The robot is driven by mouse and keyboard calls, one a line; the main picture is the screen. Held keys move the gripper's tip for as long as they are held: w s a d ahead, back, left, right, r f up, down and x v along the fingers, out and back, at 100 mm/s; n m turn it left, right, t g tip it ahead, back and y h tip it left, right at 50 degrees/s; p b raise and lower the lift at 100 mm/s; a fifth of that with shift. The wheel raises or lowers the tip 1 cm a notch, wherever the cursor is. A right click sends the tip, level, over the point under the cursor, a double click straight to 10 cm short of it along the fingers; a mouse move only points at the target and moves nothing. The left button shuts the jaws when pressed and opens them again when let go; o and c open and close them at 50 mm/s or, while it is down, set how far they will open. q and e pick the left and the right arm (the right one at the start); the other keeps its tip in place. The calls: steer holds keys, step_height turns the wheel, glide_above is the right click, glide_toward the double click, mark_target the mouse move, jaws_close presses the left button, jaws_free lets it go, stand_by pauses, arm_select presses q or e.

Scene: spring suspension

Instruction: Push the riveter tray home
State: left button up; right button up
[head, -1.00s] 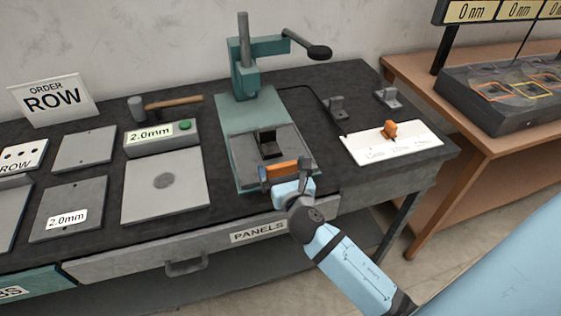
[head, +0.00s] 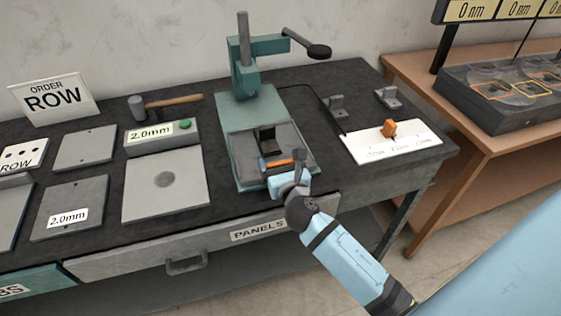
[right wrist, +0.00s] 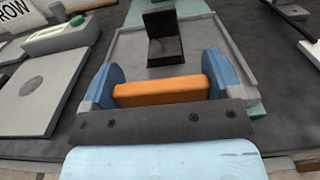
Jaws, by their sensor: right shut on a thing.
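The riveter is a green press (head: 246,72) with a lever, standing on a green base at the back of the bench. Its grey tray (head: 293,139) lies on the base in front of the column, with a black block (head: 266,137) on it. An orange handle (head: 279,163) is at the tray's front. My right gripper (head: 281,165) is shut on this handle. In the right wrist view the blue fingers stand at both ends of the orange handle (right wrist: 162,91), with the tray (right wrist: 203,46) just beyond. My left gripper is not in view.
Left of the riveter are a grey plate (head: 164,187), a 2.0mm box with a green button (head: 163,137) and a hammer (head: 168,103). Right is a white card (head: 405,146) with an orange piece (head: 389,128). The PANELS drawer (head: 210,246) is below the bench edge.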

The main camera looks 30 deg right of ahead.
mark_target(268, 132)
steer(key=p+x, duration=0.2)
steer(key=x, duration=1.2)
steer(key=shift+d+r, duration=0.1)
steer(key=shift+d, duration=0.05)
steer(key=shift+w+d, duration=0.15)
steer(key=shift+w, duration=0.55)
steer(key=shift+w+d+r, duration=0.1)
steer(key=shift+r, duration=0.05)
steer(key=o, duration=1)
steer(key=shift+o, duration=0.5)
steer(key=shift+w+f, duration=0.15)
steer(key=shift+f, duration=0.1)
steer(key=v, duration=1.2)
steer(key=shift+s+a, duration=0.2)
steer(key=shift+s, duration=0.2)
steer(key=shift+s+a+r, duration=0.1)
steer(key=shift+s, duration=0.35)
